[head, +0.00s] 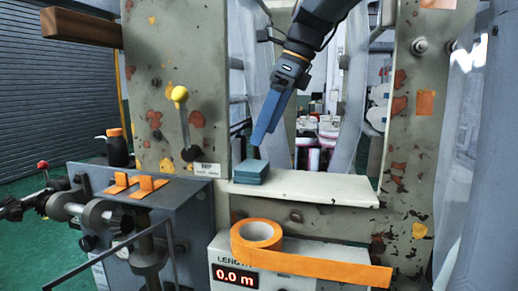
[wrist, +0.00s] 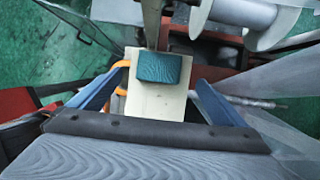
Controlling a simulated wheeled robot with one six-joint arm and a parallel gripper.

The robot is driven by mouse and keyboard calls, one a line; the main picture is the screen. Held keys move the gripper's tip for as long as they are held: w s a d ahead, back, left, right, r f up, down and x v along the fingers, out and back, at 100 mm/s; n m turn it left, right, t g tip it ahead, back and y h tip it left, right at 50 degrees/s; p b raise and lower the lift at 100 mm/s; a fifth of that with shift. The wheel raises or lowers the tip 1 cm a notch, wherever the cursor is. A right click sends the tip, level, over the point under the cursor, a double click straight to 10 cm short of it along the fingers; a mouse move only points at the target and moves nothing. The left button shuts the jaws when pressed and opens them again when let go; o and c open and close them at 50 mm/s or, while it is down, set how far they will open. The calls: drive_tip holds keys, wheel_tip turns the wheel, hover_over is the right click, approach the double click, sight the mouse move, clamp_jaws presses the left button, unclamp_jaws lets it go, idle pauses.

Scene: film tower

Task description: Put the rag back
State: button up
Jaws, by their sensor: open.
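The rag (head: 251,172) is a folded teal cloth. It lies on the left end of the cream shelf (head: 330,190) of the machine frame. In the wrist view the rag (wrist: 159,68) sits on the pale shelf (wrist: 155,102), ahead of and between the two blue fingers. My gripper (head: 262,132) points down above the rag, apart from it. In the wrist view my gripper (wrist: 152,92) is open, with its fingers spread wide and nothing between them.
An orange tape roll (head: 258,235) stands below the shelf on a box with a "0.0 m" display (head: 236,278). A yellow-knobbed lever (head: 182,110) stands left of the shelf. A dark bottle (head: 117,148) and orange switches (head: 136,185) are further left. The shelf's right part is clear.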

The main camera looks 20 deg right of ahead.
drive_tip(key=shift+v, duration=1.55)
drive_tip(key=shift+r, duration=0.1)
